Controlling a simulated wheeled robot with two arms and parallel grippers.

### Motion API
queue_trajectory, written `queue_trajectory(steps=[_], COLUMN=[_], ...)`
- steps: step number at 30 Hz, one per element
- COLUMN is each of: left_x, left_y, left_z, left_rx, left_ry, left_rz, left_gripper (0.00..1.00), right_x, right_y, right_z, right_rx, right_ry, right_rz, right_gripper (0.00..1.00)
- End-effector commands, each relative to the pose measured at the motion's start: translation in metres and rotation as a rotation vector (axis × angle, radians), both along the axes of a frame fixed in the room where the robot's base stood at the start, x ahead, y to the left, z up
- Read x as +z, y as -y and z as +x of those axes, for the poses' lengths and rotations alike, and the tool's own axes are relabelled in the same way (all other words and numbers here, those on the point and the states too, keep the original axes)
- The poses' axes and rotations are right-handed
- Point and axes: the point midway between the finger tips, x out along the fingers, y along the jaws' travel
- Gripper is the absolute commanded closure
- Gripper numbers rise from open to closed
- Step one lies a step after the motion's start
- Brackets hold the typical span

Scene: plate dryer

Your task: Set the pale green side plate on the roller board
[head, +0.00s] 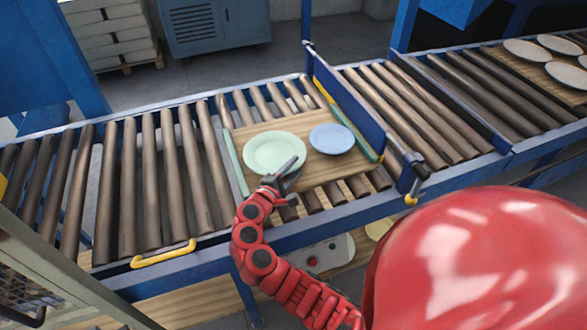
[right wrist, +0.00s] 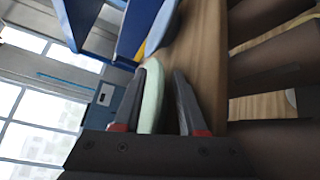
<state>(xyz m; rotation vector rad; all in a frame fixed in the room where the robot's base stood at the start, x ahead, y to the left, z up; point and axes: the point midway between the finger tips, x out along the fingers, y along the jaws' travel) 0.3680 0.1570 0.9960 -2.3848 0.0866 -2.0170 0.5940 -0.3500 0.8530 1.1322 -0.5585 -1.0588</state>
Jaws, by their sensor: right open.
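The pale green side plate (head: 274,152) appears to lie flat on the wooden roller board (head: 320,172), left of a blue plate. My right gripper (head: 282,178) is at the plate's near rim. In the right wrist view the pale green plate (right wrist: 153,92) is edge-on between the two open fingers of my right gripper (right wrist: 160,100). The board (right wrist: 205,55) lies beside it there. I cannot tell whether the fingers touch the plate. My left gripper is not in view.
The blue plate (head: 332,139) sits close to the green one on the board. A blue upright barrier (head: 350,110) stands just right of the board. Bare rollers (head: 150,185) extend left. Several white plates (head: 527,51) lie on another board at far right.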

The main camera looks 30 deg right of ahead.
Motion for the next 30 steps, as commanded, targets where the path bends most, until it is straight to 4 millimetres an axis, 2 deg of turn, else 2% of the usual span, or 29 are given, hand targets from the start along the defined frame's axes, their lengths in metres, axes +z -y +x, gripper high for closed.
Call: queue_trajectory(steps=[5,12,18,24,30], left_x=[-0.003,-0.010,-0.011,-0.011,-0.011], left_y=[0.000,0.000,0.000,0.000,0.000], left_z=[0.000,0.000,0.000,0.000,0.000], left_rx=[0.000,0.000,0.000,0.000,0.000], left_ry=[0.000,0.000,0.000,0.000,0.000], left_rz=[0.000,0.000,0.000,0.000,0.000], left_gripper=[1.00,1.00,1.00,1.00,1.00], right_x=[0.002,0.009,0.015,0.017,0.017], right_y=[-0.014,-0.063,-0.095,-0.107,-0.107], right_z=[-0.006,-0.028,-0.044,-0.051,-0.052], right_rx=[0.002,0.006,0.004,0.000,-0.001], right_ry=[-0.001,0.002,-0.001,0.000,0.000], right_rz=[-0.001,0.000,0.001,0.000,0.000], right_gripper=[0.59,0.59,0.59,0.59,0.59])
